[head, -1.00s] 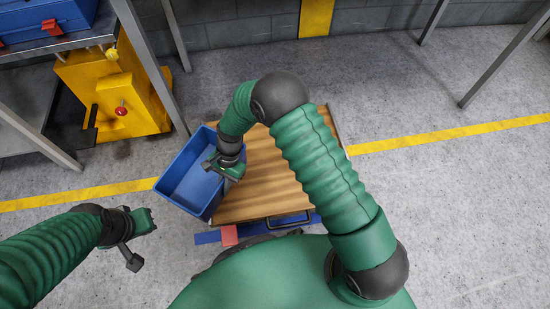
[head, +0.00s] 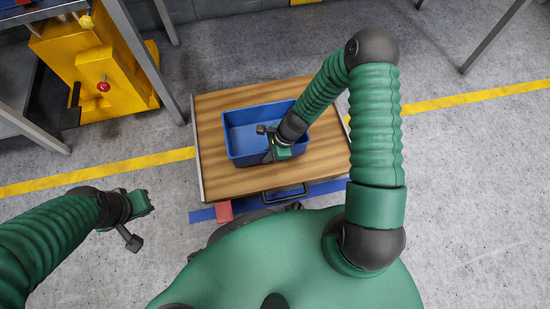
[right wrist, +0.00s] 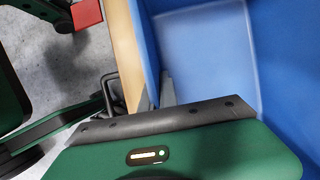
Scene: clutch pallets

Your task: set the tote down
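The blue tote (head: 243,140) is over the wooden top (head: 322,165) of a low platform, near its middle. It looks empty and roughly level. I cannot tell whether its base touches the wood. My right gripper (head: 272,141) is shut on the tote's near wall, toward the right. In the right wrist view the tote (right wrist: 205,60) fills the right side, with a grey finger (right wrist: 168,88) against its wall. My left gripper (head: 139,222) is open and empty above the floor, left of the platform.
The platform has a dark handle (head: 285,194) at its near edge. A red block (head: 224,211) and a blue floor strip (head: 203,216) lie just in front. A yellow machine (head: 90,75) and steel bench legs stand at the back left. The floor at right is open.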

